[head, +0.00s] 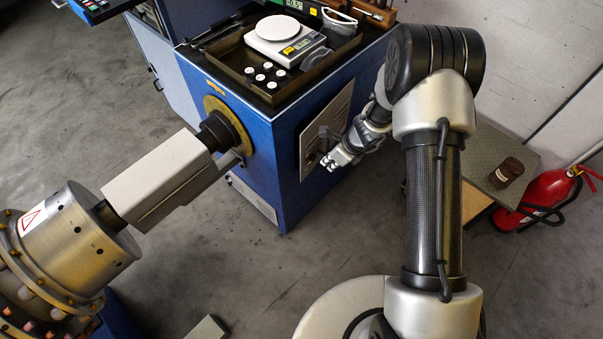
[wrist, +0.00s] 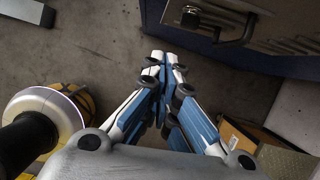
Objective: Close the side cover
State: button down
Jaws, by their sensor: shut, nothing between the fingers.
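The side cover (head: 309,146) is a light metal panel on the right side face of the blue cabinet (head: 270,165). It looks almost flush with that face; a small gap cannot be ruled out. A dark handle or latch sits on its lower part, partly behind my gripper. My gripper (head: 327,163) is shut and empty, close in front of the cover's lower edge. In the wrist view my gripper (wrist: 165,60) points at the floor, below and left of the cover (wrist: 285,25), which shows a black knob and a curved handle. Contact with the cover is not visible.
A tray (head: 232,66) with a white scale (head: 287,38) and several small weights tops the cabinet. A grey housing (head: 160,178) and a metal rotor (head: 75,245) stand at left. A low table (head: 488,150) and a red extinguisher (head: 545,195) are at right.

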jog(key=w+a+f+b, duration=0.3)
jog(key=a+f, duration=0.3)
jog(key=f, duration=0.3)
jog(key=shift+w+a, duration=0.15)
jog(key=shift+w, duration=0.5)
